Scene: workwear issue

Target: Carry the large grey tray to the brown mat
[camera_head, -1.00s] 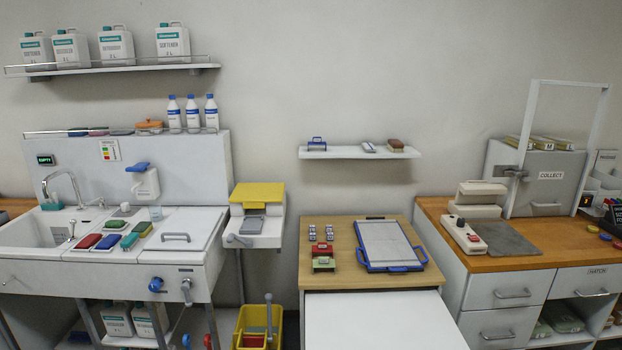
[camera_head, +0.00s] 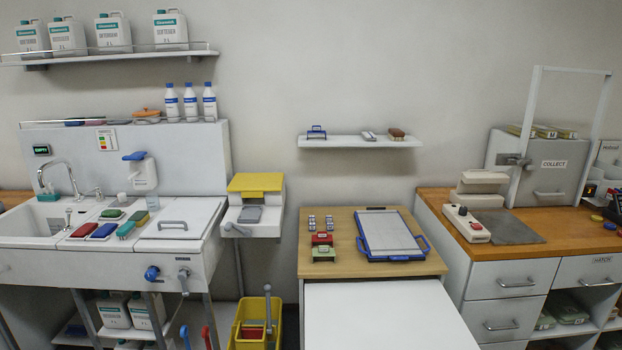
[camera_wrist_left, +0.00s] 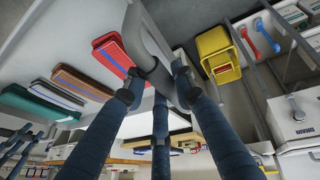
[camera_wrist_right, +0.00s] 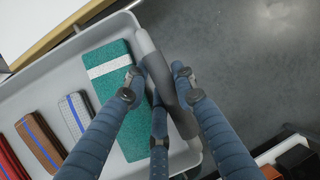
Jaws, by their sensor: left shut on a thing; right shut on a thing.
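The large grey tray (camera_wrist_right: 42,95) shows in the right wrist view and also in the left wrist view (camera_wrist_left: 72,28). It carries a row of folded cloths: a green one with a white band (camera_wrist_right: 108,80), a grey one (camera_wrist_right: 76,112), a brown one (camera_wrist_right: 40,143) and a red one (camera_wrist_left: 113,52). My right gripper (camera_wrist_right: 157,88) is shut on the grey rim or handle at the tray's green-cloth end. My left gripper (camera_wrist_left: 157,86) is shut on the grey handle at the red-cloth end. The head view shows neither gripper nor the tray. I see no brown mat.
A white-topped surface (camera_head: 385,315) stands in front of a wooden table holding a blue-framed board (camera_head: 390,233). At left are a sink unit (camera_head: 40,262) and a yellow bucket (camera_head: 248,312). At right, a wooden counter (camera_head: 560,238) bears a grey mat (camera_head: 512,232). Grey floor shows beside the tray.

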